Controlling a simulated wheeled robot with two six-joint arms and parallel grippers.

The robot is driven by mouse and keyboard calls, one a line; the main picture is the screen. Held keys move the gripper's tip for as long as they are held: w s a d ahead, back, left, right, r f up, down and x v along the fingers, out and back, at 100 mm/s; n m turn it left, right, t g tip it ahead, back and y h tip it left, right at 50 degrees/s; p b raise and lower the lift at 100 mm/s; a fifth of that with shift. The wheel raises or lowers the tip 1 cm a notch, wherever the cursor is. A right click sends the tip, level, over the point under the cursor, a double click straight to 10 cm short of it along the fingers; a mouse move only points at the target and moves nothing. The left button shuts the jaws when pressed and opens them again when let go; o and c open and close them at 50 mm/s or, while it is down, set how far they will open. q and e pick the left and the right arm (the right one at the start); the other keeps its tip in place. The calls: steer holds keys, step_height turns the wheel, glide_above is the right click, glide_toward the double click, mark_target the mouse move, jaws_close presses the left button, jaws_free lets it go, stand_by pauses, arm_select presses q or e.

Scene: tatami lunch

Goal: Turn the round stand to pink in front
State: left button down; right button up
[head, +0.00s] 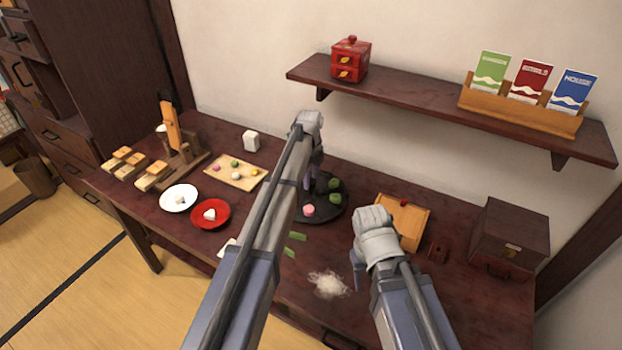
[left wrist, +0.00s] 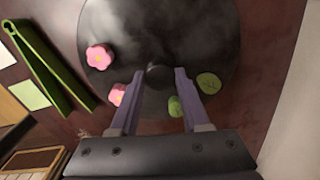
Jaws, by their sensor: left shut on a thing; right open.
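The round dark stand (head: 327,211) is on the table, partly hidden by my left arm in the head view. It fills the upper middle of the left wrist view (left wrist: 190,30). A pink flower-shaped sweet (head: 308,210) lies on its near side; two pink ones (left wrist: 99,57) show in the wrist view. Green sweets (head: 335,184) lie on the right side; two (left wrist: 208,83) show in the wrist view. My left gripper (head: 313,185) is shut on the stand's dark central knob (left wrist: 157,75). My right gripper (head: 358,275) is open and empty, in front of and right of the stand.
Green tongs (left wrist: 48,70) lie beside the stand. White powder (head: 328,284) is on the near table. A wooden tray (head: 419,212) and a dark box (head: 507,235) are to the right. A red plate (head: 225,222), a white plate (head: 179,199) and a sweets board (head: 222,170) are left.

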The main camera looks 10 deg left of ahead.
mark_target(311, 182)
stand_by(0.4)
arm_select(q)
steer(key=shift+c, duration=1.8)
jaws_free()
steer(key=shift+r, duration=0.15)
step_height(311, 182, up, 8)
steer(key=p, duration=0.8)
steer(key=shift+s+f, duration=0.1)
steer(key=shift+f, duration=0.1)
